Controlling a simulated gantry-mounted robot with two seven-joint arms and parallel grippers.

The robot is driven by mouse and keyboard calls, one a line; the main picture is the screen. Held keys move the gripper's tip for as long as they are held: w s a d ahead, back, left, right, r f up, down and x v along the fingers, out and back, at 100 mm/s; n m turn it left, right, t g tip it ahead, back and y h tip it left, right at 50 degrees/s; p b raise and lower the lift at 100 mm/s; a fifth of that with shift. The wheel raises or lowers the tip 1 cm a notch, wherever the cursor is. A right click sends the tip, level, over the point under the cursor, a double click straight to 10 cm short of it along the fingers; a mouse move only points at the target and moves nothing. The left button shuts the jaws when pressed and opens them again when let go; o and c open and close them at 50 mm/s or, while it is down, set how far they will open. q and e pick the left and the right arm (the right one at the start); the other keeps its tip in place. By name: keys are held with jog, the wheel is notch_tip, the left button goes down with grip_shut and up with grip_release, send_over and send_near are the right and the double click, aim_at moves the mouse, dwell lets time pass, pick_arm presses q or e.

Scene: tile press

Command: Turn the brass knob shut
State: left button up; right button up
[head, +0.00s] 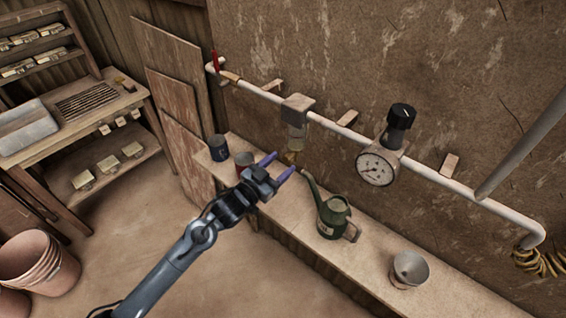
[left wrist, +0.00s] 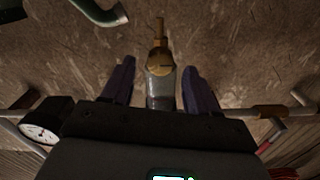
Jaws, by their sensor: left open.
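The brass knob (left wrist: 160,64) sits at the end of a clear bowl (left wrist: 161,88), with a thin brass spout beyond it in the left wrist view. In the head view the brass (head: 291,157) is small, below the grey filter housing (head: 298,106) on the white pipe. My left gripper (head: 285,161) is open, its two purple fingers pointing at the brass. In the left wrist view the fingers (left wrist: 159,70) lie on either side of the knob and bowl, with gaps showing. Contact is not visible. My right gripper is not in view.
A pressure gauge (head: 376,167) with a black knob (head: 402,116) hangs on the pipe (head: 430,174). A green watering can (head: 336,217), a metal cup (head: 409,269) and a blue tin (head: 218,147) stand on the ledge below. A red handle (head: 215,61) is at the pipe's left end.

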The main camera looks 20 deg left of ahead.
pick_arm(q)
jog(key=shift+x, duration=0.9)
jog(key=c, duration=1)
